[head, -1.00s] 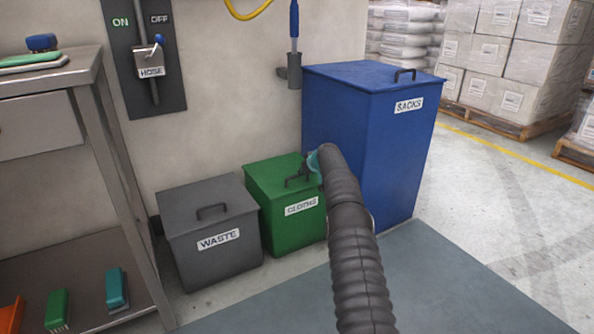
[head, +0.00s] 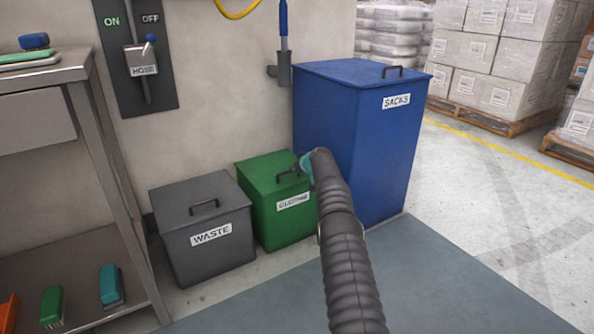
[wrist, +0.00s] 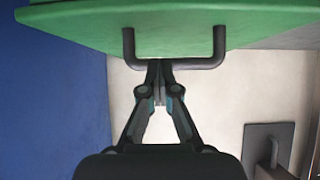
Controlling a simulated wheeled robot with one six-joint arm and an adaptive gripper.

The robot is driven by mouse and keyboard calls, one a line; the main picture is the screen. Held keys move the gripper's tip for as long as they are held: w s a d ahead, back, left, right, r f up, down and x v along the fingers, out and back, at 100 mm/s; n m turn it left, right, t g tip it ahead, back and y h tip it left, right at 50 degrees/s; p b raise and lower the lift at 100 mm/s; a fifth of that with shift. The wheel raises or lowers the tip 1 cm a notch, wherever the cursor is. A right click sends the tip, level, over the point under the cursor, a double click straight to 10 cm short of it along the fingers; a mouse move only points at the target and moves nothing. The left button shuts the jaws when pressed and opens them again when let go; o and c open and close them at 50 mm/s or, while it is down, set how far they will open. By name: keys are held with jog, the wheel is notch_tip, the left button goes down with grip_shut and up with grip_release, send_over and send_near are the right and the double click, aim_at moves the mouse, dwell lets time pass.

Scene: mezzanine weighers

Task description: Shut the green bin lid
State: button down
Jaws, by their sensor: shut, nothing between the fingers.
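The green bin (head: 283,222), labelled CLOTHS, stands on the floor between a grey bin and a blue bin. Its green lid (head: 258,178) lies flat across the top in the head view, with no gap that I can see. A dark bar handle (head: 288,174) stands on the lid. My gripper (head: 301,170) is at the handle, partly hidden by my arm. In the wrist view, my gripper (wrist: 160,68) is shut and empty, its fingertips at the middle of the handle bar (wrist: 200,65). I cannot tell whether they touch it. The lid (wrist: 175,20) fills the top there.
The grey WASTE bin (head: 207,262) is close on the left. The taller blue SACKS bin (head: 355,150) is close on the right. A steel bench (head: 108,165) stands at the left, and a hose switch panel (head: 137,85) is on the wall.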

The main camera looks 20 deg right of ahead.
jog(key=shift+s+a+f, duration=0.1)
jog(key=shift+a+f, duration=0.15)
jog(key=shift+f, duration=0.7)
jog(key=r, duration=0.5)
jog(key=shift+s+r, duration=0.15)
jog(key=shift+s, duration=0.05)
jog(key=s+d+f+b, duration=0.1)
jog(key=s+f, duration=0.3)
jog(key=s, duration=0.4)
jog(key=shift+s+d+f, duration=0.3)
jog(key=shift+d, duration=0.5)
